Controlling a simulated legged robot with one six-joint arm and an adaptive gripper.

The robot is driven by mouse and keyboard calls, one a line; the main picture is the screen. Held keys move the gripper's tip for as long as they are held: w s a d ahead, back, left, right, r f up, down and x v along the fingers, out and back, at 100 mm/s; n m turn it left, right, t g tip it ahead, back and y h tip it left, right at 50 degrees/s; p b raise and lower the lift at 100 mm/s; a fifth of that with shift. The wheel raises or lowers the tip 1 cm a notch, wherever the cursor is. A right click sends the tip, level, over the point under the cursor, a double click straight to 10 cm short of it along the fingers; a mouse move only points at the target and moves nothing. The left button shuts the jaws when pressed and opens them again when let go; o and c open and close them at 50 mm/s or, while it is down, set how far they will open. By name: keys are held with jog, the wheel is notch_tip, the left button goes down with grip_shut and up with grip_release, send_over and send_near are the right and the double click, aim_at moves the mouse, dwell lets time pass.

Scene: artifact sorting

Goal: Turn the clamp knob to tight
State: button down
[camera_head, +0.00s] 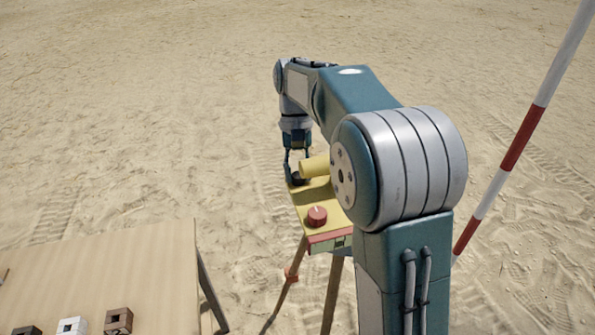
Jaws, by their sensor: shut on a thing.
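A yellow-topped instrument head (312,197) stands on a wooden tripod in the middle of the camera_head view. A red round knob (317,216) with a pale mark sits on its near part, clear of my gripper. A yellow cylinder (314,167) lies across its far part, partly hidden by my arm. My gripper (297,173) points down at the far left corner of the head. It is shut on a small dark knob-like part (296,179) there, beside the cylinder's left end. The fingers partly hide this part, and I cannot tell its setting.
A wooden table (140,262) stands at the lower left with several small blocks, among them a white block (72,326) and a brown block (118,320). A red-and-white pole (521,137) leans at the right. Tripod legs (287,282) spread below the head. Open sand surrounds everything.

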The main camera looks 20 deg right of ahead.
jog(key=shift+s+f, duration=0.1)
dwell(0.5)
jog(key=shift+c, duration=1.9)
grip_release()
jog(key=v, duration=0.7)
jog(key=shift+r, duration=0.3)
jog(key=shift+a, duration=0.15)
